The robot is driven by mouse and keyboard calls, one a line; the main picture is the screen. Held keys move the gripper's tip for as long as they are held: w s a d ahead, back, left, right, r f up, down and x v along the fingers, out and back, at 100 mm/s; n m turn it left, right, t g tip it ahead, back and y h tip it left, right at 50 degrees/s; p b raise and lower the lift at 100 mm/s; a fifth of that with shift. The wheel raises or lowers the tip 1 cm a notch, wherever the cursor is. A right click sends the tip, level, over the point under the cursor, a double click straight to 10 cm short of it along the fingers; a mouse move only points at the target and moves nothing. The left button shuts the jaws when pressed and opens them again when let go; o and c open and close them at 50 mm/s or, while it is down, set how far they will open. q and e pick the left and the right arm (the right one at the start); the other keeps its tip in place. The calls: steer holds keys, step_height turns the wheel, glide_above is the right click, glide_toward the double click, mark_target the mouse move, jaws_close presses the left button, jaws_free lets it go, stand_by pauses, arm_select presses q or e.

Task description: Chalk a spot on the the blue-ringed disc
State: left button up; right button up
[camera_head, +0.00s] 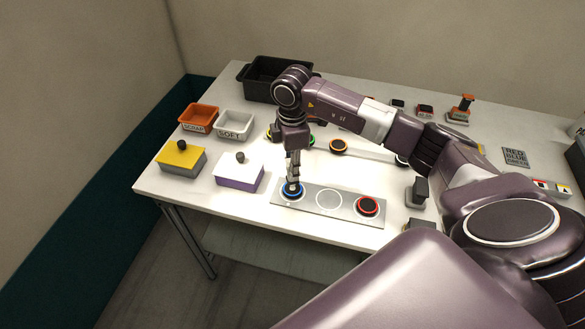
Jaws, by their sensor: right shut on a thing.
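The blue-ringed disc (285,194) sits at the left end of a flat grey plate (347,215) near the table's front edge. My right gripper (293,184) points straight down, directly over this disc. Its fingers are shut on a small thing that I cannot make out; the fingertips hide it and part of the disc. I cannot tell whether it touches the disc. No chalk mark can be made out on the disc's visible part. My left gripper is out of view.
The plate also has an empty white circle (329,199) and a red-ringed disc (368,206). A yellow-topped block (181,158) and a white-topped block (238,172) stand left. Behind them are an orange bin (198,117), a white bin (234,124) and a black crate (252,84).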

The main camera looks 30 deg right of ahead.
steer(key=shift+r+p, duration=1.75)
steer(key=shift+r, duration=1)
